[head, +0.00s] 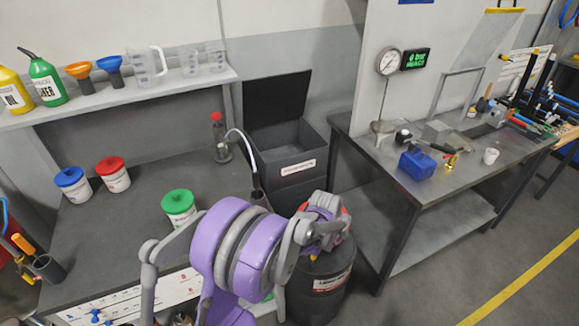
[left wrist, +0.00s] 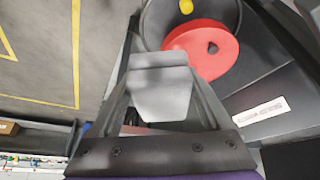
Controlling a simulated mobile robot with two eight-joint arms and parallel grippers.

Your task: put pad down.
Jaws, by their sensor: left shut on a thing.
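My left gripper (head: 322,228) is over the black drum (head: 318,288) in the head view, its tips largely hidden by my own wrist. Beyond the fingers, the wrist view shows a red disc (left wrist: 208,55) with a dark hole, at the round dark drum (left wrist: 152,25). I cannot tell how far the pad is above the drum. My right gripper is not in view.
An open grey bin (head: 290,140) with a raised lid stands behind the drum. A workbench (head: 130,225) with lidded tubs is at left. Another table (head: 420,180) at right holds a blue box (head: 416,165) and tools. Floor (head: 450,270) is clear at lower right.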

